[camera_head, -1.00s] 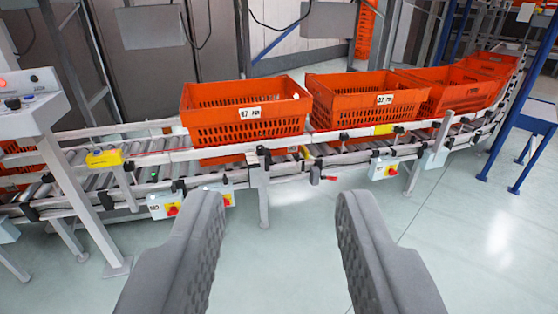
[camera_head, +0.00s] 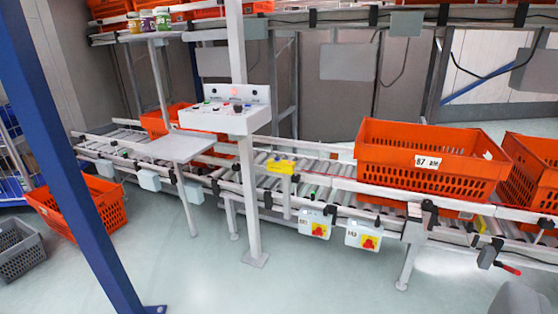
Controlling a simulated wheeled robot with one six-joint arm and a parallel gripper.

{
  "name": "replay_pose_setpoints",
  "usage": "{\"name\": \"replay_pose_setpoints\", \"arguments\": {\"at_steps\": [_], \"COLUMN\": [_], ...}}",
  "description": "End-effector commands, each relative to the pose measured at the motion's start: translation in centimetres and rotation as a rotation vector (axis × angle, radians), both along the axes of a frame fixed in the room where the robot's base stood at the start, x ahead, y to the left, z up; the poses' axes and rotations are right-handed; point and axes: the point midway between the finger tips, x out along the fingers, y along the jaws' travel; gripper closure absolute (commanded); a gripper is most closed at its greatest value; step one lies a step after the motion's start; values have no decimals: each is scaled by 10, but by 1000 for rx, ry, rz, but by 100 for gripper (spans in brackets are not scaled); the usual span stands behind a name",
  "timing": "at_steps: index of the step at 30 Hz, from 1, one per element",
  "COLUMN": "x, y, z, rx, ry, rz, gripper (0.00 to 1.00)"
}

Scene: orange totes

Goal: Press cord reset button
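A white control box (camera_head: 228,110) on a pale post stands left of centre, with several small buttons and a lit red one on its sloped face. A yellow box (camera_head: 281,166) sits on the conveyor's front rail, right of the post, with a red cord line running right from it. I cannot tell which button is the cord reset; labels are too small to read. Only a grey part of my gripper (camera_head: 520,299) shows at the bottom right corner, well away from both boxes. Its other finger is out of frame.
A roller conveyor (camera_head: 330,196) crosses the view, carrying orange totes (camera_head: 432,160). Two white boxes with red-yellow switches (camera_head: 316,224) hang below its rail. A blue post (camera_head: 72,150) stands close at left. A small grey table (camera_head: 175,147) adjoins the control box. Front floor is clear.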

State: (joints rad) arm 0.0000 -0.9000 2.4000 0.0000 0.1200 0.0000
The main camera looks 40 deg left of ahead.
Motion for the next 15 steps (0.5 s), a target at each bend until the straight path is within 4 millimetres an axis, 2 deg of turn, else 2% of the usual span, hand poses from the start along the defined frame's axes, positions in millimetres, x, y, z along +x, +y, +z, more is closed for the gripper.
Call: {"name": "replay_pose_setpoints", "arguments": {"at_steps": [11, 15], "x": [0, 0], "y": [0, 0], "z": [0, 0], "rx": [0, 0], "ry": [0, 0], "rz": [0, 0], "gripper": [64, 87]}}
